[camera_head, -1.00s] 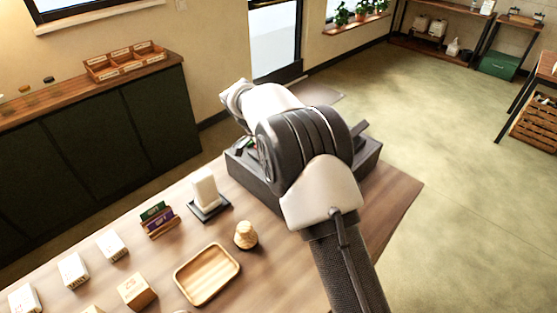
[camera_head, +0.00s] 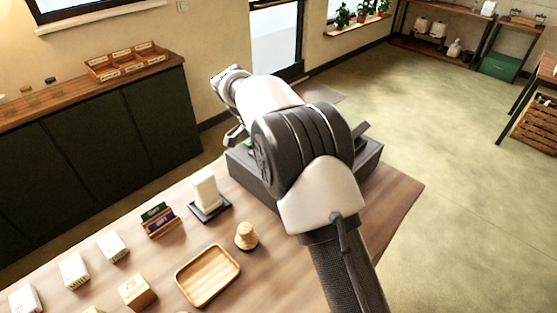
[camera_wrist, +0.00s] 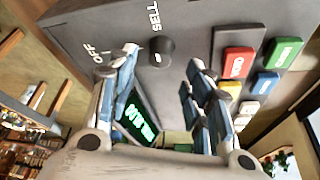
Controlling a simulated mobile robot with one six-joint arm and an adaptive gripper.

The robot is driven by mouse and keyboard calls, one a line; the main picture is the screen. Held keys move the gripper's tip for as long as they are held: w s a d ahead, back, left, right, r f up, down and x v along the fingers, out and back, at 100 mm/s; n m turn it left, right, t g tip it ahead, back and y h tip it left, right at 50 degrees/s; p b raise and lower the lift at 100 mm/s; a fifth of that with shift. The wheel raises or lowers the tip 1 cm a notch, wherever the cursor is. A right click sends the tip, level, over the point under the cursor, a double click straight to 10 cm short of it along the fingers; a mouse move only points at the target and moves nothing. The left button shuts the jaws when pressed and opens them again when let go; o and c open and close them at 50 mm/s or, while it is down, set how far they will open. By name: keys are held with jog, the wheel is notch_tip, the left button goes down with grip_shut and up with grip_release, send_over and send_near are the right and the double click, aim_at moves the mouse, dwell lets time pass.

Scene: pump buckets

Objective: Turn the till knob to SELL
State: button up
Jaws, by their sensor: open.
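The till (camera_head: 262,180) is a dark grey box at the table's far end, partly hidden behind my arm in the head view. In the wrist view its grey panel (camera_wrist: 190,20) carries a round black knob (camera_wrist: 160,52), with the word SELL near it at the top and OFF to the left. Which mark the knob points to is unclear. My gripper (camera_wrist: 161,60) is open, its fingers on either side of the knob in the picture. I cannot tell whether they touch it. In the head view my gripper (camera_head: 235,136) shows at the till's far left side.
Red, green, blue, yellow and white buttons (camera_wrist: 238,63) and a lit green display (camera_wrist: 140,118) are on the till. A card holder (camera_head: 160,220), white block on a stand (camera_head: 206,192) and wooden tray (camera_head: 208,275) stand on the table nearby.

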jog(key=v, duration=0.7)
jog(key=shift+a+r, duration=0.15)
jog(key=shift+r, duration=0.1)
jog(key=s+d+r+n+y, duration=0.3)
jog(key=s+d+r+n, duration=0.4)
jog(key=s+d+r, duration=0.7)
jog(key=s+d+f+n+t, duration=0.1)
jog(key=s+f+n, duration=0.1)
jog(key=s, duration=0.6)
jog(key=s+d+f+n+t, duration=0.1)
jog(key=s+f, duration=0.3)
jog(key=s, duration=0.4)
jog(key=s+d+f+n+y, duration=0.1)
jog(key=s+d+f+n, duration=0.1)
jog(key=s, duration=0.6)
jog(key=shift+f+n+t, duration=0.4)
jog(key=shift+f+n, duration=0.35)
jog(key=shift+n, duration=0.05)
